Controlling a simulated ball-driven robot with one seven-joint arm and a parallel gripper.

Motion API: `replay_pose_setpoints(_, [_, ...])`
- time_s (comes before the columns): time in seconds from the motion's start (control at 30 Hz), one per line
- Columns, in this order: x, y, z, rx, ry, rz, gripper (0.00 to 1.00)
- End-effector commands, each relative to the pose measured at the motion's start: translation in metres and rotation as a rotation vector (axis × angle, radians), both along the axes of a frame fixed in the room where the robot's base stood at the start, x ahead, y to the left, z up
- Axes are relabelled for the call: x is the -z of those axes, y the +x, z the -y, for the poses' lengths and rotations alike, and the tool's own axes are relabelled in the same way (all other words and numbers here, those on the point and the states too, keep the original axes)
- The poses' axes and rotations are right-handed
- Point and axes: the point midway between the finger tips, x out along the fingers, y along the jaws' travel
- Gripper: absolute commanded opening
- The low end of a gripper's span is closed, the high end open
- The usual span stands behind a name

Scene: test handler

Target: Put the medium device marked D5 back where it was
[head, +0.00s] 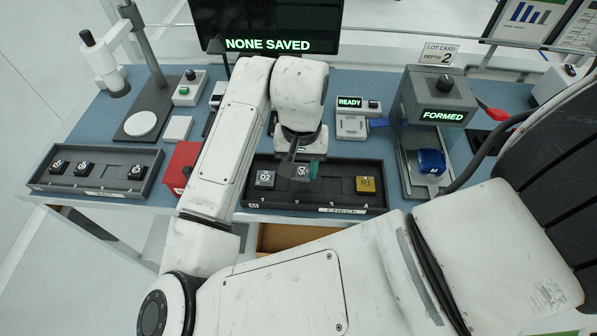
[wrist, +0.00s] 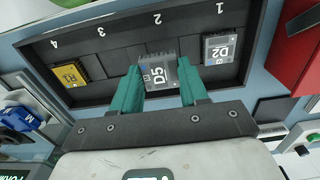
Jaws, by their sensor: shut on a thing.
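The grey device marked D5 (wrist: 158,76) is between the teal fingers of my gripper (wrist: 161,80), which is shut on it. In the head view my gripper (head: 303,171) is over the dark tray labelled CHECK (head: 335,199). D5 is in line with the number 2 of that tray; it looks larger than D2 in the wrist view, but whether it touches the slot floor I cannot tell. The grey device D2 (wrist: 220,49) sits in slot 1. The yellow device R1 (wrist: 72,76) sits in slot 4. Slot 3 (wrist: 114,62) looks empty.
Another dark tray (head: 120,188) with several black devices is at the left. A red box (head: 180,168) stands between the trays. A press-like machine showing FORMED (head: 440,97) holds a blue device (head: 431,161) at the right. A screen (head: 268,22) reads NONE SAVED.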

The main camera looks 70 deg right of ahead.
Motion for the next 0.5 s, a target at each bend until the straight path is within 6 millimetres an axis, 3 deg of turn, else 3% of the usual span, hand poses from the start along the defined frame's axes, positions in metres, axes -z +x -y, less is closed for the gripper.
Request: replay_pose_setpoints(0.5, [0.041, 0.007, 0.004, -0.001, -0.001, 0.0, 0.12])
